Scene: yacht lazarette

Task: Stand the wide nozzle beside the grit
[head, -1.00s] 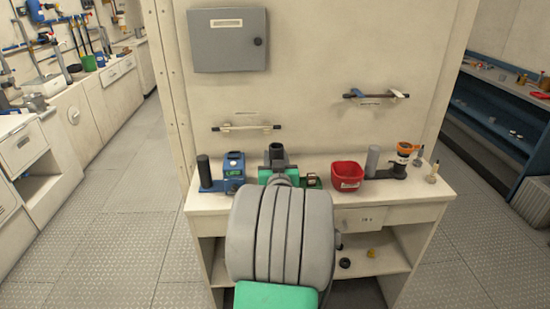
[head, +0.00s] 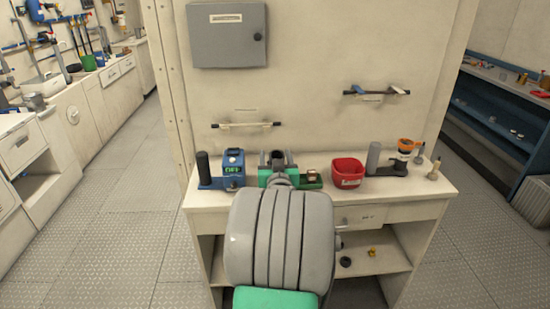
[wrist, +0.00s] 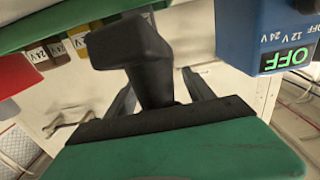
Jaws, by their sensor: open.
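A black piece with a broad head and a round stem, apparently the wide nozzle (wrist: 130,45), shows in the wrist view. In the head view its dark top (head: 277,157) rises just beyond my gripper (head: 279,176). My gripper (wrist: 163,95) is open in the wrist view, with one dark finger on each side of the stem. Whether they touch the stem I cannot tell. A red tub (head: 347,172) with a white label stands right of my gripper on the bench. The label is too small to read, so I cannot tell whether this is the grit.
The blue box marked OFF (head: 233,165) stands close left of my gripper, beside a black cylinder (head: 203,166). A small green tray (head: 311,181) is close right. A grey cylinder (head: 373,158) and an orange-topped item (head: 407,147) stand farther right. The bench's front strip (head: 390,207) is clear.

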